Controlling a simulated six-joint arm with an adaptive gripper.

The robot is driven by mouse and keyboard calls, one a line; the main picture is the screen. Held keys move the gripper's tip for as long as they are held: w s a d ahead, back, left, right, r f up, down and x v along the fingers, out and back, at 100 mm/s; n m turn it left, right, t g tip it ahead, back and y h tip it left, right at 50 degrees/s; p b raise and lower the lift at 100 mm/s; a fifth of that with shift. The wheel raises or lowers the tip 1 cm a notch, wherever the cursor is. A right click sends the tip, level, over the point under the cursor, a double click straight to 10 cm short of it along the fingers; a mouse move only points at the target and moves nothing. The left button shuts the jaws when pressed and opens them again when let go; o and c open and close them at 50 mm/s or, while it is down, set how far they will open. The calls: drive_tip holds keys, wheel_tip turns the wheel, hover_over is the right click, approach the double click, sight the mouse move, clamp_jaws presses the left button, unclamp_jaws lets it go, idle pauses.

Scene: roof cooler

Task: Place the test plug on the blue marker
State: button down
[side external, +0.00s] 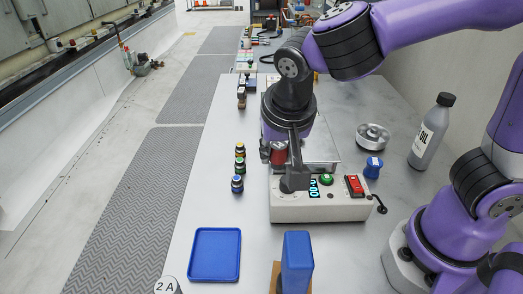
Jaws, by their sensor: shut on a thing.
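My gripper (285,168) points down over the left part of a pale box with a green display. It is shut on a small red cylinder (279,153), which appears to be the test plug; dark fingers hide part of it. I cannot tell whether it touches the box. Three small dark pieces stand in a row left of the box, with yellow (240,148), green (240,162) and blue (237,183) bands. Which blue thing is the blue marker is unclear; a flat blue tray (191,275) lies at the front left.
The pale box (320,211) carries a green button (326,179) and red switch (355,185). A blue-topped jar (373,167), metal disc (372,136) and grey oil bottle (430,132) stand right. A tall blue block (297,262) stands in front. The table between tray and box is clear.

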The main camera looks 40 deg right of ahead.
drive_tip(key=s+d+r+m+g+h, duration=0.1)
drive_tip(key=s+d+m+g+h, duration=0.1)
drive_tip(key=d+m, duration=0.5)
drive_tip(key=m+g+y, duration=0.1)
drive_tip(key=m+g, duration=0.3)
drive_tip(key=m, duration=0.6)
hover_over(380, 161)
drive_tip(key=a, duration=0.2)
drive_tip(key=f, duration=0.5)
drive_tip(key=shift+w+d, duration=0.2)
drive_tip(key=shift+w, duration=0.2)
drive_tip(key=shift+d+f, duration=0.15)
drive_tip(key=shift+d, duration=0.05)
drive_tip(key=shift+f, duration=1.95)
drive_tip(key=shift+f, duration=0.15)
drive_tip(key=c, duration=0.6)
unclamp_jaws()
